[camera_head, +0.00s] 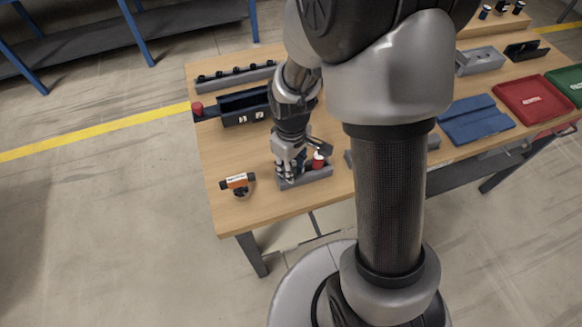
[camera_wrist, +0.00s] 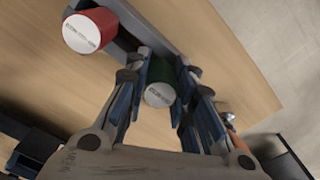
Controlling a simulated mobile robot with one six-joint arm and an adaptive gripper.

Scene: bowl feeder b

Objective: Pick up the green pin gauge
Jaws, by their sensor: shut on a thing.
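The green pin gauge (camera_wrist: 160,95) shows in the wrist view as a white labelled end face with a green body. My gripper (camera_wrist: 165,72) has one finger on each side of it and is shut on it. In the head view my gripper (camera_head: 291,166) is low at the grey holder (camera_head: 307,179) near the table's front edge, and the green gauge is hidden there. I cannot tell whether the gauge is still seated in the holder. A red pin gauge (camera_head: 318,162) stands in the holder to the right of my gripper; it also shows in the wrist view (camera_wrist: 88,32).
An orange and black tool (camera_head: 238,183) lies left of the holder on the wooden table (camera_head: 220,155). A black bin (camera_head: 243,118) and a grey rack (camera_head: 235,77) are behind. Blue (camera_head: 475,125), red (camera_head: 534,100) and green (camera_head: 568,84) trays are at the right.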

